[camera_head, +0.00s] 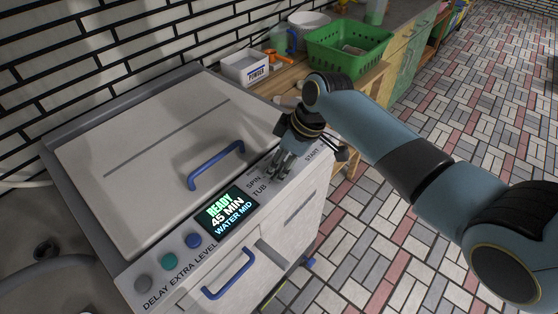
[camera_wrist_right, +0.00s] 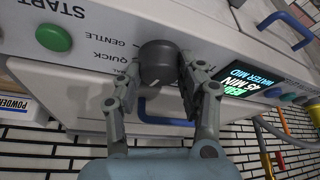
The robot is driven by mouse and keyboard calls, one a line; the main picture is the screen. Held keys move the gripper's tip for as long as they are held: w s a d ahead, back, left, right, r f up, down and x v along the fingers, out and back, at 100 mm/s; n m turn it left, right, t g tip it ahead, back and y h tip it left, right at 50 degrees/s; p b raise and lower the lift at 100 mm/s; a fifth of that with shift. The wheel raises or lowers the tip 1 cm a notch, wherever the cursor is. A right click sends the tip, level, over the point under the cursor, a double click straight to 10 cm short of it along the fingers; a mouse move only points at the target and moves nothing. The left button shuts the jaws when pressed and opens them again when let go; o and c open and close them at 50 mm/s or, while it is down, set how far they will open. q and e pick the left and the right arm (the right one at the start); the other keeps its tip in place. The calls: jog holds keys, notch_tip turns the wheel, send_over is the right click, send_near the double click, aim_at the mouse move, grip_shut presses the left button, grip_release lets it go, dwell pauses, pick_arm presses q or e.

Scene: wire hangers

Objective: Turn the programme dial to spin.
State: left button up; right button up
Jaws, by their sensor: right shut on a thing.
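The programme dial (camera_wrist_right: 158,62) is a dark grey round knob on the washing machine's panel. In the wrist view my right gripper (camera_wrist_right: 160,70) is shut on it, with a finger on either side. In the head view my right gripper (camera_head: 279,168) reaches down to the panel and mostly hides the dial. The words SPIN (camera_head: 254,182) and TUB (camera_head: 260,190) show just left of the fingers. In the wrist view GENTLE and QUICK stand on the dial's left. A pale mark shows low on the knob; which word it points at I cannot tell. My left gripper is out of view.
The display (camera_head: 228,211) reads READY, 45 MIN, WATER MID. A green start button (camera_wrist_right: 53,37) sits along the panel. The lid has a blue handle (camera_head: 216,166); the drawer has another (camera_head: 229,274). A green basket (camera_head: 349,47) and powder box (camera_head: 244,68) stand behind.

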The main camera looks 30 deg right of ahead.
jog(key=n+y, duration=0.1)
jog(key=n, duration=0.1)
jog(key=shift+w+n+g, duration=0.1)
jog(key=shift+n+g, duration=0.3)
jog(key=n+g, duration=0.1)
jog(key=n, duration=0.1)
jog(key=shift+n+b, duration=0.3)
jog(key=shift+b, duration=0.05)
jog(key=n, duration=0.2)
jog(key=n+g+b, duration=0.1)
jog(key=n, duration=0.1)
jog(key=shift+w+f+g+y+b, duration=0.1)
jog(key=shift+g+y+b, duration=0.2)
jog(key=shift+n+g+b, duration=0.7)
jog(key=shift+n, duration=1.5)
jog(key=o, duration=1.1)
jog(key=shift+o, duration=0.2)
